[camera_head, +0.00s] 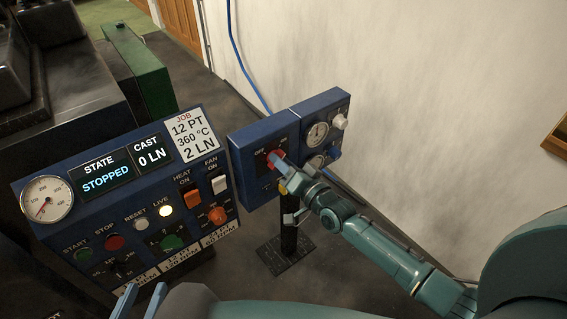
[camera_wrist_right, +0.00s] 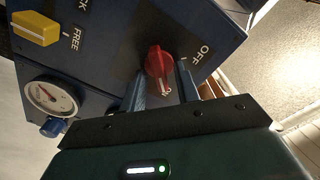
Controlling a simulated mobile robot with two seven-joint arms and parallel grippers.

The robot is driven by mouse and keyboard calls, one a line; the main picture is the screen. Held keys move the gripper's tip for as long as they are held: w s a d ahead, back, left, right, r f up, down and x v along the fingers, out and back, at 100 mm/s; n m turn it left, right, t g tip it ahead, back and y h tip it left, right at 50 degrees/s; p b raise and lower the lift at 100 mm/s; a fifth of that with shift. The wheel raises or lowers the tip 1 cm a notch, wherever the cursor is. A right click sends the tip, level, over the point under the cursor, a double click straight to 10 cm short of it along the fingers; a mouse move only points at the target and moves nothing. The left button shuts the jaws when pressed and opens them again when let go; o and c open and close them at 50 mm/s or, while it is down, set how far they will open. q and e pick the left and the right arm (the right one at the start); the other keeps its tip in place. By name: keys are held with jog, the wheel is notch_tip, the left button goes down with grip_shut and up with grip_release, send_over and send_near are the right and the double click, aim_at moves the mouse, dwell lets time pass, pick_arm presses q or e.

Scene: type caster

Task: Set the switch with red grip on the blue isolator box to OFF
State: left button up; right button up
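The blue isolator box (camera_head: 243,148) stands on a dark post right of the control panel. Its red grip (camera_head: 273,154) is partly hidden by my right gripper (camera_head: 280,162) in the head view. In the right wrist view the red grip (camera_wrist_right: 159,62) stands between the two fingers of my right gripper (camera_wrist_right: 163,82). The fingers are apart, one on each side, with a narrow gap showing. The OFF label (camera_wrist_right: 201,52) is to the right of the grip, which does not point at it. My left gripper (camera_head: 140,300) is open and empty at the lower left.
The control panel (camera_head: 75,215) with STOPPED display, buttons and switches is left of the box. A pale wall is behind.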

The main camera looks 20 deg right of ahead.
grip_shut()
pick_arm(q)
jog(key=shift+r, duration=0.15)
pick_arm(e)
jog(key=shift+n, duration=0.3)
pick_arm(q)
jog(key=shift+w+d+f+g+p, duration=0.45)
jog(key=shift+d+f+g+p, duration=0.25)
jog(key=shift+p, duration=1.4)
pick_arm(e)
jog(key=shift+s+a+n, duration=0.1)
jog(key=shift+a+n, duration=0.05)
jog(key=shift+n, duration=4.15)
jog(key=shift+s+a+n, duration=0.1)
jog(key=shift+a+n, duration=0.05)
jog(key=shift+n, duration=4.15)
pick_arm(q)
jog(key=shift+w+r, duration=0.1)
jog(key=shift+r, duration=0.2)
jog(key=shift+s+f, duration=0.2)
pick_arm(e)
jog(key=shift+o, duration=0.4)
grip_release()
jog(key=shift+w, duration=0.1)
